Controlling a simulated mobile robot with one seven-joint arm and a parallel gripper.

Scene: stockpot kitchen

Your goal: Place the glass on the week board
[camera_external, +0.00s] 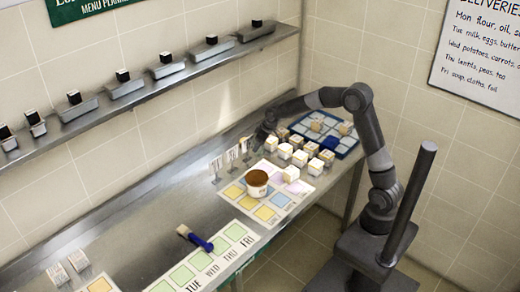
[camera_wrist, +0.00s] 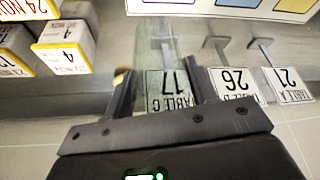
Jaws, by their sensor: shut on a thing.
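My gripper (camera_wrist: 162,82) is shut on a clear, faintly green glass (camera_wrist: 164,55) between its two fingers. A table sign reading 17 shows behind or through the glass. In the external view my gripper (camera_external: 260,138) is low over the back of the steel counter, beside the small table signs. I cannot make out the glass there. The week board (camera_external: 212,261), a white sheet with green squares and the words TUE, WED, THU and FRI, lies toward the front of the counter, well away from my gripper.
A tub with a brown lid (camera_external: 257,184) stands on a colored-square sheet (camera_external: 265,212). Several labelled cubes (camera_external: 299,158) and a blue tray (camera_external: 347,141) are right of my gripper. Table signs (camera_wrist: 236,86) stand close by. A blue-handled brush (camera_external: 197,239) lies behind the week board.

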